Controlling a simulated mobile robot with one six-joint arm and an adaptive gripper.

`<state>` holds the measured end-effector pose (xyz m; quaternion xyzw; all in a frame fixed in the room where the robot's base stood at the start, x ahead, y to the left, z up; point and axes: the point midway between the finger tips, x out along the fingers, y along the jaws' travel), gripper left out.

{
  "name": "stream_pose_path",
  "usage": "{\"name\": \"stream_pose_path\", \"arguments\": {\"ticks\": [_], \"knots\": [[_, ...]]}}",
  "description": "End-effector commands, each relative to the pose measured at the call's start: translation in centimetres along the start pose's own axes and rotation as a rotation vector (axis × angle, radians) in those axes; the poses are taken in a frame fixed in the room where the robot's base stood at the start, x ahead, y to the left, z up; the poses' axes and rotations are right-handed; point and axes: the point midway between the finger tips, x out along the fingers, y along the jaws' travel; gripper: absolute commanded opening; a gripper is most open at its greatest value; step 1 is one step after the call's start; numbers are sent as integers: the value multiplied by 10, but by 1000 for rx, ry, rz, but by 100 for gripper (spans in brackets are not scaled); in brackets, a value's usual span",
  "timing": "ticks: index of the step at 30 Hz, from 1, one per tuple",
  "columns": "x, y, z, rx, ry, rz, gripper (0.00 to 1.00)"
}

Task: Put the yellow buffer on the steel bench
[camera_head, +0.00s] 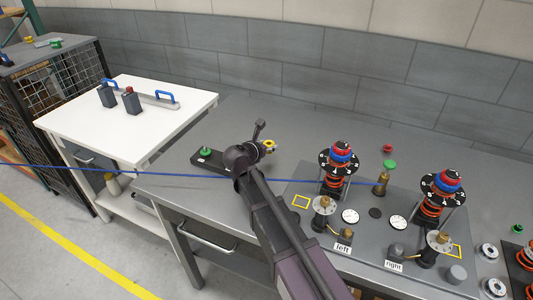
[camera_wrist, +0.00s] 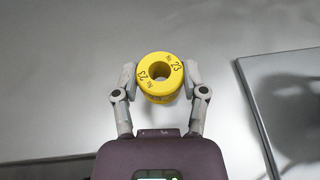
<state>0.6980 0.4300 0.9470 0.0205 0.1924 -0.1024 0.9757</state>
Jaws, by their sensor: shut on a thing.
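The yellow buffer (camera_wrist: 161,75) is a thick ring with a round centre hole and "23" marked on its face. My gripper (camera_wrist: 160,80) is shut on it, one finger pressed to each side. In the head view my gripper (camera_head: 265,148) is over the grey steel bench (camera_head: 235,122), left of the fixture plate. The bare bench (camera_wrist: 60,70) lies under the buffer in the wrist view. I cannot tell whether the buffer touches the bench.
A dark block with a green knob (camera_head: 206,151) stands left of my gripper. The fixture plate (camera_head: 375,225) with two red-and-black spring units is to the right. A white table (camera_head: 75,120) stands at left. A blue line crosses in front. The bench behind my gripper is clear.

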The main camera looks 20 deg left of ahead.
Motion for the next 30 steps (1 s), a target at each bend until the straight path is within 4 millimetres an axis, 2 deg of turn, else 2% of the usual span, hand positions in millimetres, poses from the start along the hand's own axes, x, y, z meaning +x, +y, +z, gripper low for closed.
{"name": "stream_pose_path", "arguments": {"ticks": [1, 12, 30], "knots": [[2, 8, 0, 0, 0, 1, 12], [13, 5, -31, 0, 0, 0, 12], [15, 6, -36, -1, 0, 1, 12]]}}
